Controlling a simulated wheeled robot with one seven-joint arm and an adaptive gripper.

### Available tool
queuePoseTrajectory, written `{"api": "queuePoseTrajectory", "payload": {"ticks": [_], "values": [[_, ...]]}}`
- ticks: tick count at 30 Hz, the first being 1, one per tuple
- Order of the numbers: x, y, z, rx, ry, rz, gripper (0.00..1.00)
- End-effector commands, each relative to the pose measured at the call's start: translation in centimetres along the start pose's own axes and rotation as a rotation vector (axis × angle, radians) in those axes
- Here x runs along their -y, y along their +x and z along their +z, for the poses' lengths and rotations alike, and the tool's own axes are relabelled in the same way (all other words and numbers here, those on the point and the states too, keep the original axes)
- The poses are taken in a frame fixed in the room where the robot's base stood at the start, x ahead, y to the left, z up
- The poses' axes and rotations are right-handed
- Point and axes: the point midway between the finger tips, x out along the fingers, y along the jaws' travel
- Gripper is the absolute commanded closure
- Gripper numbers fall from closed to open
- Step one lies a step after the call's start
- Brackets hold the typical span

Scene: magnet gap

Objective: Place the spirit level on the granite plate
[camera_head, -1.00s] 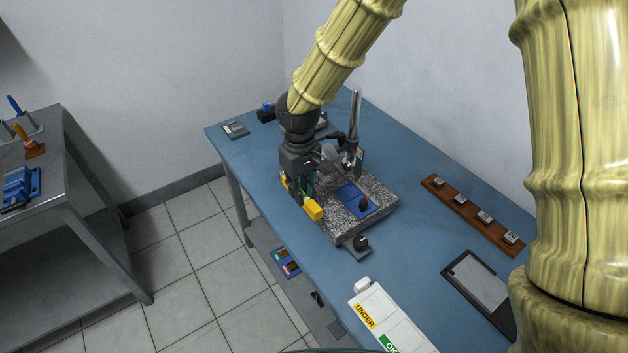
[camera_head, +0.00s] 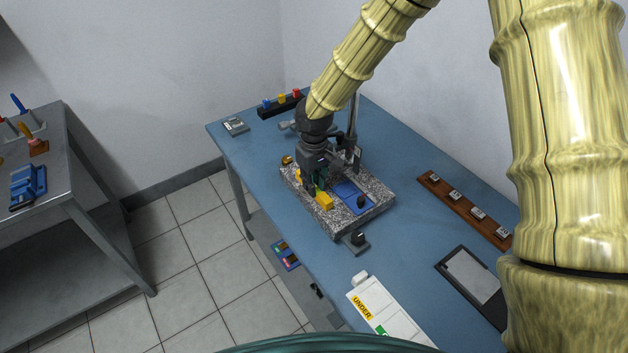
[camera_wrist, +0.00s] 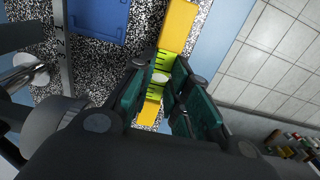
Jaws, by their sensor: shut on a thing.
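The spirit level (camera_head: 324,200) is a yellow bar. In the wrist view the level (camera_wrist: 178,28) shows a green vial with black marks between my fingers. My gripper (camera_head: 314,188) is shut around its middle, and the wrist view also shows my gripper (camera_wrist: 172,88). The granite plate (camera_head: 340,222) is a speckled slab on the blue table. The level is over the plate's left part, along its left long edge, with a strip of granite (camera_wrist: 205,30) showing beside it. I cannot tell whether it touches the plate.
A blue pad (camera_head: 346,190) with a dark knob lies on the plate. A gauge stand (camera_head: 353,130) rises at the plate's back. A small dark block (camera_head: 356,241) sits at its front. A wooden rack (camera_head: 464,208) lies to the right, and a white labelled tray (camera_head: 385,315) in front.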

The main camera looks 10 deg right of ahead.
Motion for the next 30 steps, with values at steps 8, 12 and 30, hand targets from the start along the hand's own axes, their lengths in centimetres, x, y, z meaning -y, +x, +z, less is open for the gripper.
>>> {"api": "queuePoseTrajectory", "payload": {"ticks": [8, 12, 30], "values": [[0.0, 0.2, 0.0, 0.000, -0.001, 0.000, 1.00], [0.0, 0.3, 0.0, 0.000, -0.001, 0.000, 0.72], [0.0, -1.2, -0.1, -0.003, 0.000, 0.000, 0.61]]}}
